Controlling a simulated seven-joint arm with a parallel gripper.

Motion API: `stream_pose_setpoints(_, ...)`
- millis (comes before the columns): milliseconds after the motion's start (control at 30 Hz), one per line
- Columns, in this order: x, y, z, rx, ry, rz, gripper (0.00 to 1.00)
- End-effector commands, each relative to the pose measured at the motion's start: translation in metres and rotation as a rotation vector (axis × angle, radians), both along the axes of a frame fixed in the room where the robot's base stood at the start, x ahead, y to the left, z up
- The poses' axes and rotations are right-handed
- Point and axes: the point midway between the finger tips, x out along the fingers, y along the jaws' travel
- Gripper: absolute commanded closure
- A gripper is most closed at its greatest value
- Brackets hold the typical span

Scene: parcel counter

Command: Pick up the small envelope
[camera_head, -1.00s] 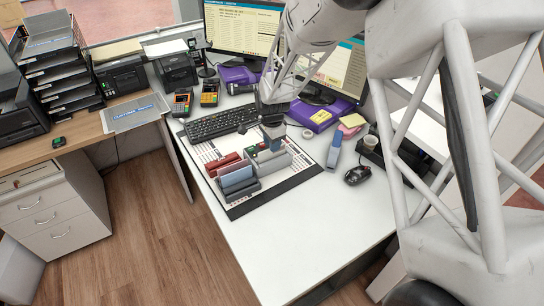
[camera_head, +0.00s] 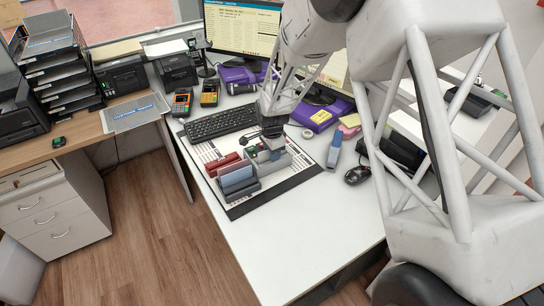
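A low grey sorter with several compartments stands on a dark-edged desk mat (camera_head: 290,184) on the white desk. A blue-grey flat piece (camera_head: 237,175) stands upright in its front left part, and red pieces (camera_head: 223,164) stand behind that. I cannot tell which piece is the small envelope. My gripper (camera_head: 272,146) points down at the back right part of the sorter (camera_head: 270,167). Its fingertips are low among the contents there and mostly hidden. I cannot see whether they are open or shut, or whether they touch anything.
A black keyboard (camera_head: 220,122) lies behind the sorter. A blue and grey stapler-like object (camera_head: 334,151), a mouse (camera_head: 357,175), a tape roll (camera_head: 307,134) and sticky notes (camera_head: 349,121) lie to the right. The front of the white desk (camera_head: 290,245) is clear.

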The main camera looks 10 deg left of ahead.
Motion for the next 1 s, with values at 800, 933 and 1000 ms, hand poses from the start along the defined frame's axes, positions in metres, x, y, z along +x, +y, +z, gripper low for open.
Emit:
stream_pose_setpoints(800,0.0,0.0,0.003,0.0,0.0,0.0,1.0)
stream_pose_setpoints(933,0.0,0.0,0.009,0.0,0.0,0.0,1.0)
stream_pose_setpoints(1000,0.0,0.0,0.015,0.0,0.0,0.0,1.0)
